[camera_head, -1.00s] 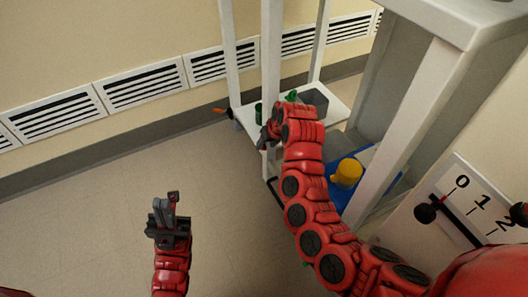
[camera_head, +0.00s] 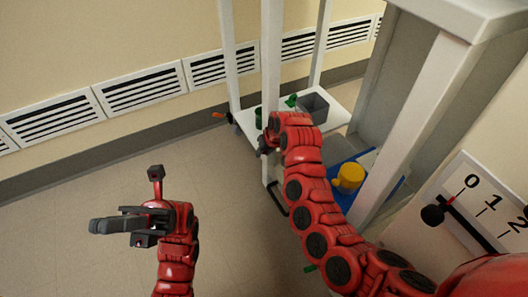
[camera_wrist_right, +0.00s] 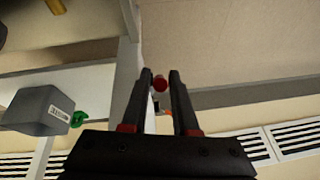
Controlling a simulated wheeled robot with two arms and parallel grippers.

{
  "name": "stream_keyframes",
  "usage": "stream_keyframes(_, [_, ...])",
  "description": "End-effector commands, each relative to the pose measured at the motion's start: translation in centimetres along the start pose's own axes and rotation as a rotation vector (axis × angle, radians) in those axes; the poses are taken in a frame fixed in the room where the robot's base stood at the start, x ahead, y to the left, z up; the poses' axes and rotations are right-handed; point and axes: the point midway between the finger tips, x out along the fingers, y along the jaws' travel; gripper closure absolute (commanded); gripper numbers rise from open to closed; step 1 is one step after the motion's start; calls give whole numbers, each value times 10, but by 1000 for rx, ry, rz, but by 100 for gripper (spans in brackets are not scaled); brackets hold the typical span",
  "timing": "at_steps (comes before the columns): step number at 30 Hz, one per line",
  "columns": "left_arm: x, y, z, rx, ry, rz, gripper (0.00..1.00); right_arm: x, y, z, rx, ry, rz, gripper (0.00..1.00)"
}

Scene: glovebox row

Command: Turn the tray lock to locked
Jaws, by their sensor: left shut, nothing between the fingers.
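An orange-tipped lever (camera_head: 218,115) sticks out to the left from a dark mount at the left end of the white tray shelf (camera_head: 335,113). I cannot tell whether it is the tray lock or how it is set. My right gripper (camera_head: 263,146) is at the shelf's near left side, partly hidden by my red arm. In the right wrist view its fingers (camera_wrist_right: 160,74) are apart, with a small red round thing (camera_wrist_right: 160,83) showing between or beyond the tips. A small orange patch (camera_wrist_right: 168,113) shows lower down. My left gripper (camera_head: 97,226) is shut and empty, pointing left over the floor.
A grey bin (camera_head: 314,108) and green items (camera_head: 291,100) stand on the shelf, among white posts (camera_head: 271,60). A yellow object (camera_head: 349,177) sits on a blue surface. A black-knobbed lever (camera_head: 433,214) is by a 0-1-2 scale. The left floor is clear.

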Motion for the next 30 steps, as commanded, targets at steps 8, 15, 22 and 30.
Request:
stream_keyframes(8, [0, 0, 0, 0, 0, 1, 100, 0, 0, 0, 0, 0, 0, 100])
stream_keyframes(15, [0, 0, 0, 0, -1, 1, 100, 0, 0, 0, 0, 0, 0, 100])
stream_keyframes(22, [0, 0, 0, 0, -1, 1, 100, 0, 0, 0, 0, 0, 1, 100])
stream_keyframes(30, [0, 0, 0, 0, -1, 1, 100, 0, 0, 0, 0, 0, 1, 100])
